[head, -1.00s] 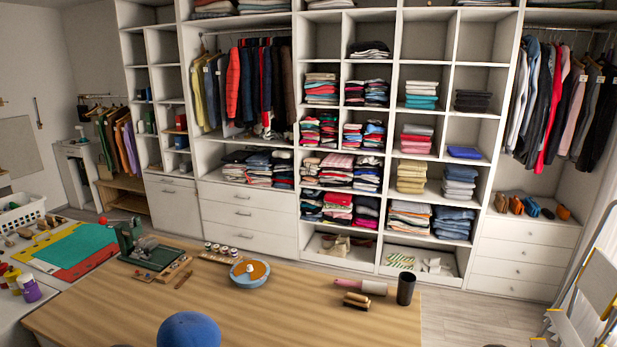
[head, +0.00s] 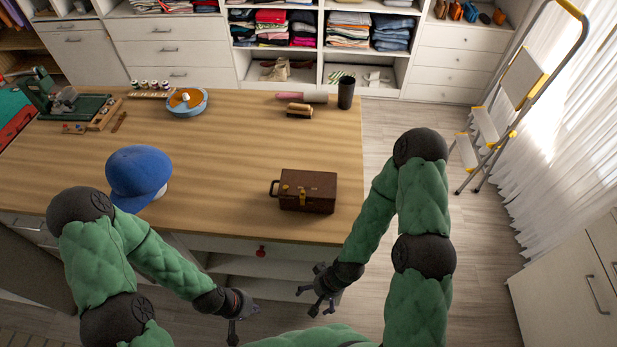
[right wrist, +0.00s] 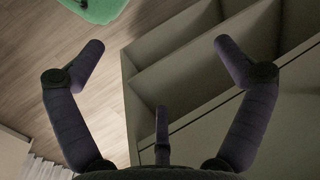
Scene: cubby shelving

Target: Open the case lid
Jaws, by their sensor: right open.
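The case (head: 306,190) is a small brown box with brass-coloured fittings and a handle on its left side. It stands near the front right corner of the wooden table, and its lid looks shut. My right gripper (head: 318,298) is open and empty, in front of the table and below its top, apart from the case. It also shows in the right wrist view (right wrist: 155,65) with its fingers spread. My left gripper (head: 236,318) hangs further left, away from the case; whether it is open is too small to tell.
A blue cap (head: 138,174) sits left of the case on the wooden table (head: 225,165). A brush (head: 299,110), a lint roller (head: 302,96) and a black cup (head: 346,93) are at the back right. A stepladder (head: 515,95) stands to the right. The tabletop around the case is clear.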

